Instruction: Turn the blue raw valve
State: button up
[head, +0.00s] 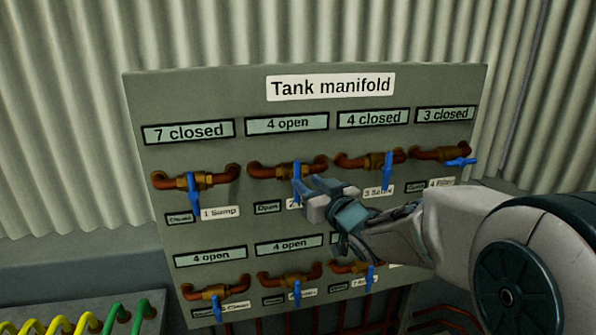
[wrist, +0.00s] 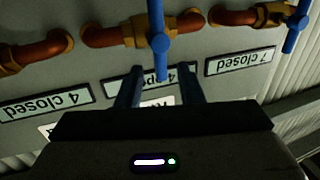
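The second valve of the top row has a blue lever handle (head: 297,182) on a copper pipe with a brass body. The handle hangs down, and its label starts with "2" but is mostly hidden by my gripper, so I cannot read "raw". The display above it reads "4 open" (head: 288,123). My gripper (head: 312,194) is just in front and to the right of this handle. In the wrist view, which is upside down, the two fingers (wrist: 159,88) stand apart, with the blue handle (wrist: 158,43) reaching between them in the picture. I cannot tell whether they touch it.
The Tank manifold panel (head: 250,210) carries several similar blue-handled valves. The neighbours are the 1 Sump handle (head: 193,195) on the left and the third handle (head: 388,170) on the right. My arm covers the panel's lower right. Yellow and green hoses (head: 90,322) stand at lower left.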

aim_at(299, 176)
jog(key=shift+p+x, duration=0.75)
jog(key=shift+x, duration=2.4)
jog(key=shift+c, duration=0.3)
grip_shut()
